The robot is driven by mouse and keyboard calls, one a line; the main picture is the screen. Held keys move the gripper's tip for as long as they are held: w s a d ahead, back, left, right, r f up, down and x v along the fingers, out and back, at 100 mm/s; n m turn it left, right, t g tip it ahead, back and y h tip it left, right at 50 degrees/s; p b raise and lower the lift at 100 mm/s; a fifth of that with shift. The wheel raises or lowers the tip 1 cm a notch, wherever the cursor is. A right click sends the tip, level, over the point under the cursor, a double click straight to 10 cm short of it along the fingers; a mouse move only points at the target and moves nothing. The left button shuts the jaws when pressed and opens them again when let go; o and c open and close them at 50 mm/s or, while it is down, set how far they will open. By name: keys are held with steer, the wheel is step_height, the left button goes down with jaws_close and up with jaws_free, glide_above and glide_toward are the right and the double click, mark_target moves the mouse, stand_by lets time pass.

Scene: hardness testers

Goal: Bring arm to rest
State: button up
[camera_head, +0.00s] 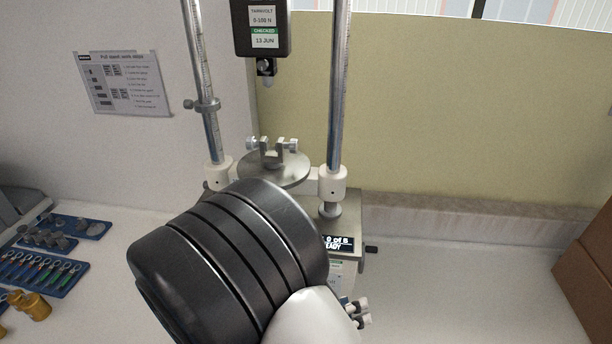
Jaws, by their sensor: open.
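My arm's dark ribbed link (228,265) and a white arm part (312,318) fill the lower middle of the head view. My gripper cannot be made out; it is out of view or hidden behind the arm. A tester (352,228) with two steel columns stands behind the arm. Its round plate (274,172) carries a small clamp. A black force head (261,28) hangs above the plate, labelled 0.100 N. The arm hides part of the tester's base. The display (339,243) reads partly "0 of 6" and "READY".
Blue trays (45,272) with small parts and ringed specimens lie at left, with brass-coloured pieces (30,305) in front. A printed sheet (124,82) is on the wall. Brown boxes (592,260) stand at the right edge. The bench (480,290) right of the tester is clear.

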steer(key=s+d+r+m+g+y+b, duration=0.1)
steer(key=s+d+r+m+g+y, duration=0.3)
steer(key=m, duration=0.5)
steer(key=s+d+r+m+g+y, duration=0.1)
steer(key=s+d+m+g+y, duration=0.3)
steer(key=m, duration=0.6)
steer(key=s+a+r+m+t+y+b, duration=0.1)
steer(key=s+r+m+t+y, duration=0.3)
steer(key=m, duration=1)
steer(key=shift+s+a+r+t+y, duration=0.15)
steer(key=shift+a+r+t+y, duration=0.35)
steer(key=shift+r+t, duration=0.6)
steer(key=shift+d+r, duration=0.1)
steer(key=shift+d, duration=0.05)
steer(key=shift+c, duration=0.3)
